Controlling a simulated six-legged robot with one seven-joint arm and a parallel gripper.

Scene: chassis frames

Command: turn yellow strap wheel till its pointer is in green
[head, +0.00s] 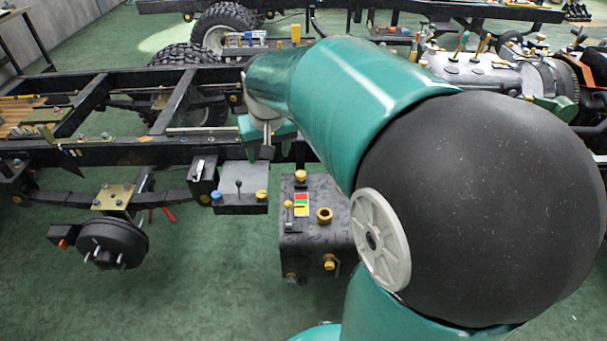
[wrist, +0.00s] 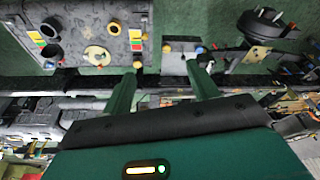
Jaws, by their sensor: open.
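A dark tank (head: 317,240) stands below the frame rail, with several yellow fittings and a red, green and yellow gauge strip (head: 301,204) on it. In the wrist view the tank (wrist: 75,15) is at upper left. A round pale yellow wheel (wrist: 97,55) shows on it there, between two coloured strips. I cannot tell for sure which yellow fitting is the strap wheel, and no pointer reading is clear. My gripper (wrist: 162,72) is open and empty, its two green fingers apart, to the right of the wheel.
A small box with a lever (head: 239,190) hangs from the rail left of the tank. A brake hub (head: 111,243) is farther left. The black chassis rail (head: 120,152) crosses the view. The green floor (head: 205,290) between the hub and the tank is clear.

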